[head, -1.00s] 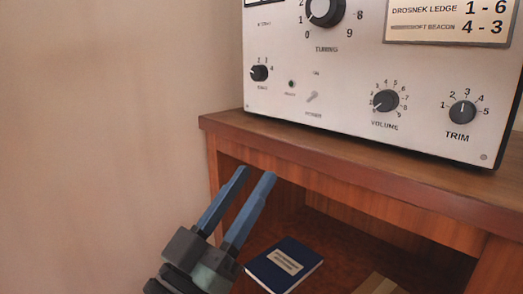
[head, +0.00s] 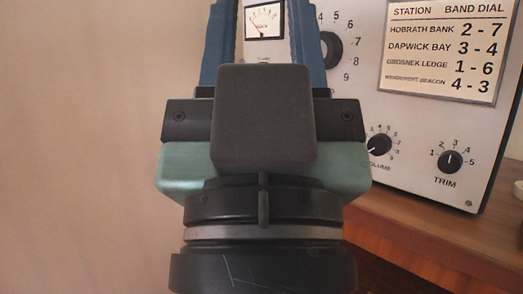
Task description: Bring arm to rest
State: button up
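My gripper (head: 263,8) fills the middle of the head view, close to the camera and pointing up. Its two blue fingers stand apart with a clear gap between them, so it is open. The fingertips run out of the top of the picture. No object shows between the fingers; only a dial meter (head: 263,21) on the radio's panel is seen through the gap behind. The black and green gripper body hides much of the radio's left side.
The white radio (head: 425,115) stands on a wooden cabinet (head: 450,240) at the right. Its volume knob (head: 379,145), trim knob (head: 449,160) and station card (head: 440,45) show. A bare beige wall (head: 80,150) is at the left, with nothing in front of it.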

notch_tip(320, 180, up, 34)
jog(key=p, duration=3.2)
jog(key=shift+r, duration=0.2)
